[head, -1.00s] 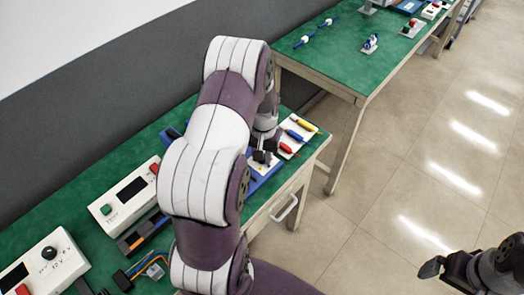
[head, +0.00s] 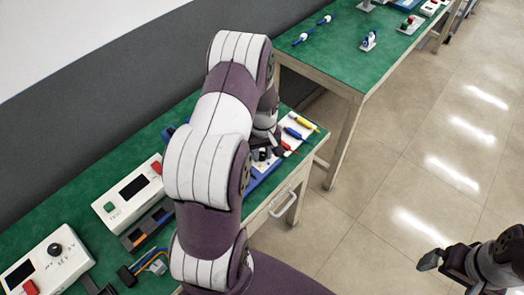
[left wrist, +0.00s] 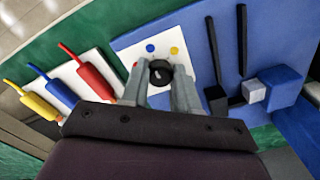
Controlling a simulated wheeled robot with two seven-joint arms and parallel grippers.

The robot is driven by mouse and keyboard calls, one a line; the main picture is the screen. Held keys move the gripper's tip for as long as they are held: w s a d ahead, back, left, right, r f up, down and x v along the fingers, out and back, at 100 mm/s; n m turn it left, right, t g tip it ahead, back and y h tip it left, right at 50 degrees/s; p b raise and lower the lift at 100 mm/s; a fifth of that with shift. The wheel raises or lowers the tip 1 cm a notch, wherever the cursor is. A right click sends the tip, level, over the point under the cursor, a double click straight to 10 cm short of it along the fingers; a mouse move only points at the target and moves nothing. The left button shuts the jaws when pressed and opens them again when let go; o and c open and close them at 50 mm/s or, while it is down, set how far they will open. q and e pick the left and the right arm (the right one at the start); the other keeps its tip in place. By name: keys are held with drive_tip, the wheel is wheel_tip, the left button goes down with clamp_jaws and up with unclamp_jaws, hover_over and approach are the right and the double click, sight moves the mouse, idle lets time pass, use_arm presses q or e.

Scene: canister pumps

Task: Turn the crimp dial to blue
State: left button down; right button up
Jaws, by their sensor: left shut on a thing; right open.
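The crimp dial (left wrist: 160,73) is a black round knob with a pale mark on a white panel (left wrist: 126,46) in the left wrist view. Blue (left wrist: 150,48), yellow (left wrist: 174,51) and partly hidden red (left wrist: 136,65) dots surround it. My left gripper (left wrist: 161,80) is shut on the dial, one grey finger on each side. In the head view my left gripper (head: 262,154) is at the blue board, mostly behind my arm, and the dial cannot be made out. My right gripper (head: 438,262) is open and empty over the floor.
Yellow (left wrist: 39,107), blue (left wrist: 55,89) and red (left wrist: 89,72) handled tools lie on a white mat beside the panel. Black bars (left wrist: 214,65) stand on the blue board. White control boxes (head: 128,190) sit at the bench's left. Floor at right is clear.

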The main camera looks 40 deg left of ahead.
sight(263, 154)
use_arm(q)
drive_tip(key=shift+w+r, duration=0.1)
idle(0.3)
drive_tip(key=c, duration=0.8)
unclamp_jaws()
drive_tip(key=shift+c, duration=0.2)
wheel_tip(263, 154, up, 13)
drive_tip(key=shift+f, duration=0.2)
